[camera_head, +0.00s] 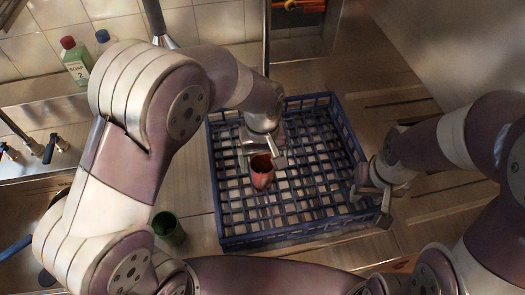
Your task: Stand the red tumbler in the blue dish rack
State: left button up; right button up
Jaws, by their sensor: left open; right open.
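The red tumbler (261,172) stands upright, mouth up, inside the blue dish rack (235,239), left of the rack's middle. My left gripper (268,158) is open and close against the tumbler's far side, over the rack. Whether its fingers touch the tumbler cannot be told. My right gripper (374,205) is open and empty at the rack's right wall, near its front right corner. Part of it overlaps the wall in the picture. The rack's back left part is partly hidden by my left arm.
A green tumbler (168,229) stands on the counter left of the rack. A green soap bottle (76,62) and a blue-capped bottle (103,40) are at the back left. A sink with taps (50,148) lies at the left. The rack's right half is empty.

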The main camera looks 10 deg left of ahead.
pick_arm(q)
notch_tip(320, 180, up, 5)
jog(key=s+a+f+m, duration=0.1)
jog(key=s+a+m, duration=0.1)
jog(key=s+a, duration=0.2)
jog(key=s+a+f+m+t, duration=0.1)
jog(key=s+a, duration=0.3)
jog(key=a, duration=0.5)
jog(key=shift+a+f+m, duration=0.2)
jog(key=shift+f+m, duration=0.15)
jog(key=shift+m, duration=0.05)
jog(key=shift+s, duration=0.1)
